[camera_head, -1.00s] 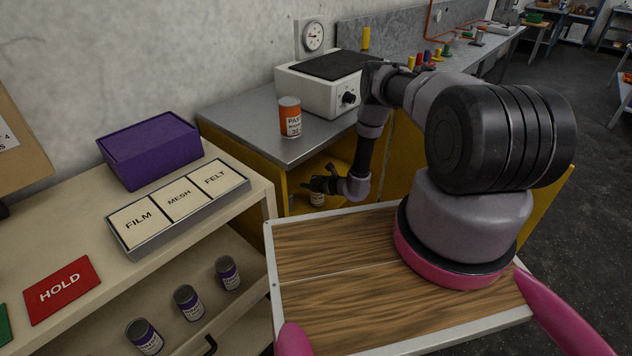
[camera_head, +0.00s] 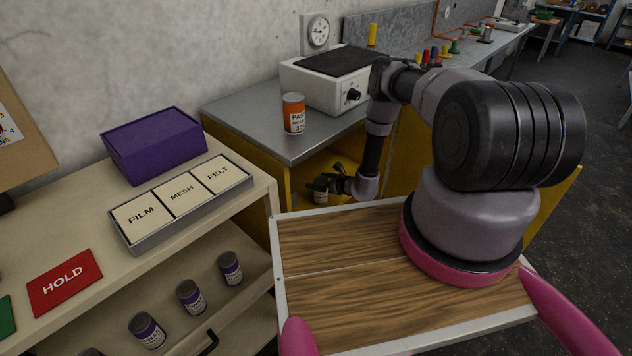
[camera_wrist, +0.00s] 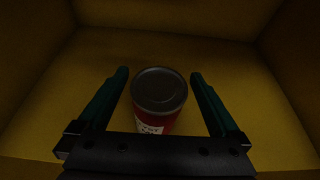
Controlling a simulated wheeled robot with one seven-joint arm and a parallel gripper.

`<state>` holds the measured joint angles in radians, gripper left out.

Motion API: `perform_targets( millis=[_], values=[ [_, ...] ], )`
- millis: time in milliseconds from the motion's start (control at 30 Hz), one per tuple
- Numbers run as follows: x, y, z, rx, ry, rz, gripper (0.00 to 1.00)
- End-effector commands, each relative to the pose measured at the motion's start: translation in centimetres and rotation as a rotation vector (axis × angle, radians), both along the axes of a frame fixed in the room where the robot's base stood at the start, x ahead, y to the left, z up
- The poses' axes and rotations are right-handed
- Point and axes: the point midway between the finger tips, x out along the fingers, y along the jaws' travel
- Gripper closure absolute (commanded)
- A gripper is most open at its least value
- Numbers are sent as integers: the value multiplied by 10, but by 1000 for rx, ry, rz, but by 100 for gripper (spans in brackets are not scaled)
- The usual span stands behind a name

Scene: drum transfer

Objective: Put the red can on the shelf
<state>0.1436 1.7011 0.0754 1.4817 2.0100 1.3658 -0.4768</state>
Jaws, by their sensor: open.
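A red can (camera_wrist: 159,92) with a dark lid and a white label stands upright in the yellow cabinet, seen in the wrist view. My gripper (camera_wrist: 159,75) is open, with one finger on each side of the can and visible gaps between. In the head view my gripper (camera_head: 324,184) reaches into the yellow cabinet (camera_head: 300,175) under the metal counter. A small part of the can (camera_head: 320,197) shows below it; the rest is hidden. Another can (camera_head: 293,114), orange-red with a white label, stands on the counter. I cannot tell which surface is the task's shelf.
A beige unit (camera_head: 262,205) on the left carries a purple box (camera_head: 152,146), a FILM, MESH and FELT tray (camera_head: 133,242) and a red HOLD card (camera_head: 64,283). Several purple-banded cans (camera_head: 190,296) stand on its lower level. A white appliance (camera_head: 318,88) sits on the counter.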

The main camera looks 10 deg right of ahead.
Motion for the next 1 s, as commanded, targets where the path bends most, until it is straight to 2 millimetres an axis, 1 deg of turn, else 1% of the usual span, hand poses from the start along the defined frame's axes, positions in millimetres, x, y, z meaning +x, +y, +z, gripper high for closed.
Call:
perform_targets(
  millis=[200,300,433,600,1000],
  values=[
    [-36,-27,19,2,3,-3,0],
    [-51,-38,27,2,3,-3,0],
    [-66,-48,34,0,1,-3,0],
    [-74,-54,38,0,0,-1,0],
    [-75,-54,39,0,0,0,0]
  ],
)
